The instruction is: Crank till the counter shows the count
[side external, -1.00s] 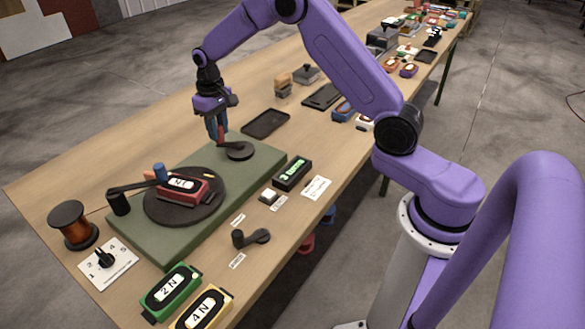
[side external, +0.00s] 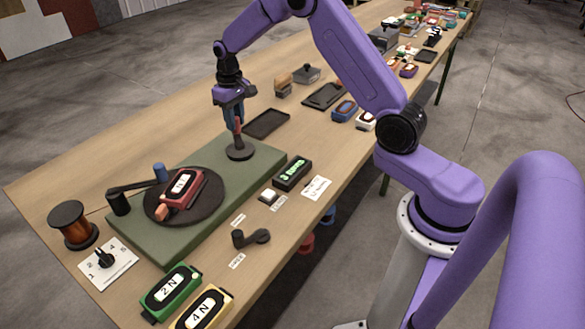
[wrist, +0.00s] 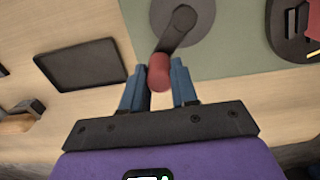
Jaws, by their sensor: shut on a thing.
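The crank (side external: 239,152) is a dark round base with an arm and a red upright handle, at the far right end of the green board. My gripper (side external: 238,132) points down with its blue fingers shut around the handle. In the wrist view the red handle (wrist: 159,72) sits between the two fingertips, with the crank arm running up to the grey disc. The counter (side external: 292,174) is a black box with green lit text beginning with 3; the rest is hard to read. A dark turntable (side external: 155,209) on the board carries a red block (side external: 182,190) with a white label.
A white button (side external: 268,196) and a loose dark crank piece (side external: 252,237) lie in front. A copper spool (side external: 72,225) and dial (side external: 105,260) stand left; a dark tray (side external: 268,123) lies behind.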

